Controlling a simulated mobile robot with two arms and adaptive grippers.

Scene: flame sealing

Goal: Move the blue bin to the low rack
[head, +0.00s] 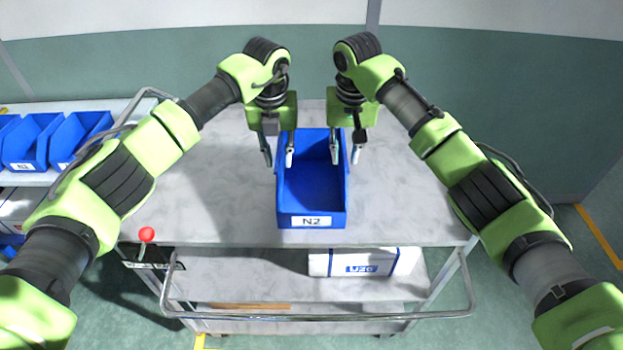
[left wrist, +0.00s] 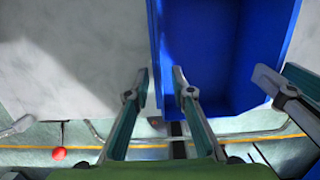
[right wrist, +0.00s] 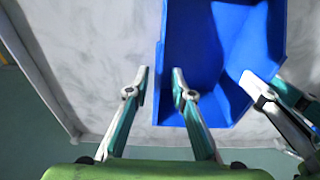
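The blue bin (head: 312,190), labelled N2, stands upright and empty on the grey cart top (head: 220,185). My left gripper (head: 278,158) is open, with one finger on each side of the bin's left wall; the wall lies between the fingers in the left wrist view (left wrist: 160,78). My right gripper (head: 346,158) is open around the bin's right wall in the same way, and the wall also shows between its fingers in the right wrist view (right wrist: 159,75). A low rack (head: 40,180) stands at the left, partly hidden by my left arm.
The rack holds several blue bins (head: 32,140) on its upper shelf. A white box (head: 362,263) lies on the cart's lower shelf. A metal rail (head: 330,317) runs along the cart's front, and a red knob (head: 147,234) stands at its left corner. The cart top is otherwise clear.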

